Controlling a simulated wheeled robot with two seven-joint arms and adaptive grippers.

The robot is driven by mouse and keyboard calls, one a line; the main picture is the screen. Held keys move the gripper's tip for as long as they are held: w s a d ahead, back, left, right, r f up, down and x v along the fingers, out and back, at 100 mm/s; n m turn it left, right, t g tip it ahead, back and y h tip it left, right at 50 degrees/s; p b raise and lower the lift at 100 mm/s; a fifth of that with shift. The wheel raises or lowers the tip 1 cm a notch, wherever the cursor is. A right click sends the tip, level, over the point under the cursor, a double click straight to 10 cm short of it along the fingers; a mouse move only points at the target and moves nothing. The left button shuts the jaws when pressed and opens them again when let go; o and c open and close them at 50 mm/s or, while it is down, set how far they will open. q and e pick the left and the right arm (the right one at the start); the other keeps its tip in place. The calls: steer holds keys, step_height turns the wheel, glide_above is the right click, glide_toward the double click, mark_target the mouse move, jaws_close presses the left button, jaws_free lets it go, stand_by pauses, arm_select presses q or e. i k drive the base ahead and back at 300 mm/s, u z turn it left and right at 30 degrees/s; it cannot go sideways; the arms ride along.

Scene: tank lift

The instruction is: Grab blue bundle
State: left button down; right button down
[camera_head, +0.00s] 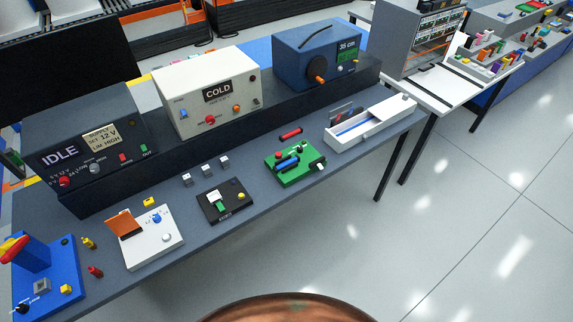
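No item is clearly marked as the blue bundle. Short blue cylinders (287,163) lie side by side on a green board (302,177) on the grey workbench. A thin blue strip (352,129) lies inside a long white open tray (345,142) to the right of that board. I cannot tell which of these is the bundle. Neither of my grippers is in view, and nothing here is held by them.
Small boards and loose parts lie in front, including a red cylinder (290,134). A brown rounded shape (285,308) fills the bottom edge. Floor is clear at right.

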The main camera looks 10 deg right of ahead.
mark_target(277, 170)
steer(key=z, duration=0.1)
steer(key=k, duration=0.95)
steer(key=u, duration=0.95)
steer(key=i, duration=1.65)
steer(key=z, duration=0.7)
